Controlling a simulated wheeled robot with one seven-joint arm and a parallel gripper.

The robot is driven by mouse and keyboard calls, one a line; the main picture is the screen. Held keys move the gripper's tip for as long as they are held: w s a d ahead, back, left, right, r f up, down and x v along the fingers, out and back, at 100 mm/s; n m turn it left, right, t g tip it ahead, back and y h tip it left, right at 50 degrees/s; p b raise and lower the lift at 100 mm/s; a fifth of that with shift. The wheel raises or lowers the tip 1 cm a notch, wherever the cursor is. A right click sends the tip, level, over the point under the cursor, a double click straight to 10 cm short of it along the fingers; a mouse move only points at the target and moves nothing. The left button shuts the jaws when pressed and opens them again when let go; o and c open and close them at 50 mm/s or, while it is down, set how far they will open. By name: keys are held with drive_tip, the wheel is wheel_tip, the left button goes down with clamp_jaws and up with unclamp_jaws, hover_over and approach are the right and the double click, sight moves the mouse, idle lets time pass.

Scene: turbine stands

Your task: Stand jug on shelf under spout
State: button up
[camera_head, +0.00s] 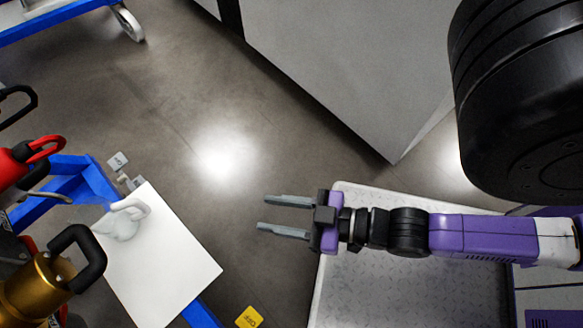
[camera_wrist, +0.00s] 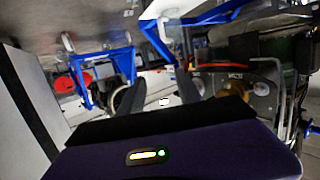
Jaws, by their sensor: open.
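A white jug (camera_head: 124,222) with a looped handle is on a white shelf (camera_head: 178,268), toward its upper left edge, in the head view. A small grey fitting with a tag (camera_head: 118,160) is just beyond the shelf's upper corner; I cannot tell whether it is the spout. My gripper (camera_head: 262,213) is open and empty, its fingers pointing left over the floor, to the right of the jug and shelf and apart from both. In the wrist view the two dark fingers (camera_wrist: 156,90) are spread. I cannot make out the jug there for certain.
A brass cylinder with a black handle (camera_head: 40,290) and red parts (camera_head: 25,158) crowd the left. A blue frame (camera_head: 70,180) supports the shelf area. A yellow tag (camera_head: 249,317) is near the bottom. A grey cabinet (camera_head: 345,70) stands behind; open floor lies between.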

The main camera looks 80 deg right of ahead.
drive_tip(key=s+r, duration=0.3)
drive_tip(key=r, duration=0.3)
drive_tip(key=shift+s+g, duration=0.25)
drive_tip(key=shift+g, duration=0.15)
drive_tip(key=shift+d+r, duration=0.1)
drive_tip(key=shift+r, duration=0.05)
wheel_tip(320, 180, up, 31)
drive_tip(key=p, duration=3.1)
